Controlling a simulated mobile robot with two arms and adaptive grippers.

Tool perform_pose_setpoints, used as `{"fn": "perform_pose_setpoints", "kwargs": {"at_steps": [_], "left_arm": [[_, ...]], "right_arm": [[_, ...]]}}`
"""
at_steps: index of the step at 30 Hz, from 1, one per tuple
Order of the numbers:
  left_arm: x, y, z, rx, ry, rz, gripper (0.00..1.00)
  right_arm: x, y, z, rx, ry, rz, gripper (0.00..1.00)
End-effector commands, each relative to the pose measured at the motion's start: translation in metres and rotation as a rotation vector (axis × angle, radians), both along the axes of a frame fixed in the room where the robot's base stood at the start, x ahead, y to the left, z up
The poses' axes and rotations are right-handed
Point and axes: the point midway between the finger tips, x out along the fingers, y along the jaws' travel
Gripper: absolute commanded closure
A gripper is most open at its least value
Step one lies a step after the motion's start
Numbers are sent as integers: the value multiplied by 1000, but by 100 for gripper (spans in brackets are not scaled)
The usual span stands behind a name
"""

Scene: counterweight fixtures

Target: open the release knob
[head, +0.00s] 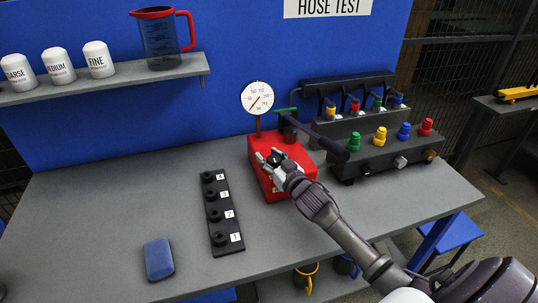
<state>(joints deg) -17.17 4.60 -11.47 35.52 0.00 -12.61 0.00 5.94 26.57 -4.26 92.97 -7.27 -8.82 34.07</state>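A red box (298,180) stands on the grey bench with a round pressure gauge (257,98) on a post at its back. A small dark round part, possibly the release knob (274,158), shows on top of the box between the fingers of my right gripper (268,159). The gripper reaches in from the lower right and covers much of the box top. Whether its fingers touch the dark part or are closed on it is too small to tell. A green-topped part (286,110) stands behind the box. My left gripper is not in view.
A black manifold (378,152) with coloured knobs stands right of the box, with a dark bar between them. A black strip (219,206) of numbered sockets and a blue block (158,259) lie to the left. A shelf (110,80) holds white containers and a jug.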

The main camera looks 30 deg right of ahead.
Motion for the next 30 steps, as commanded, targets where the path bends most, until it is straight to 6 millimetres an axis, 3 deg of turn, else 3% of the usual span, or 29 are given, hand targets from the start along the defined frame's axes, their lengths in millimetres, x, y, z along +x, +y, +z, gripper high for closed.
{"fn": "perform_pose_setpoints", "kwargs": {"at_steps": [11, 24, 30], "left_arm": [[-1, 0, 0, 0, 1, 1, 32], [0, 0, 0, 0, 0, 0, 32], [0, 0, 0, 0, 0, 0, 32]], "right_arm": [[-6, -1, 3, 0, -6, 0, 51], [-91, -1, 2, 1, -3, -1, 51], [-116, -1, 3, 2, -5, -1, 51]]}}
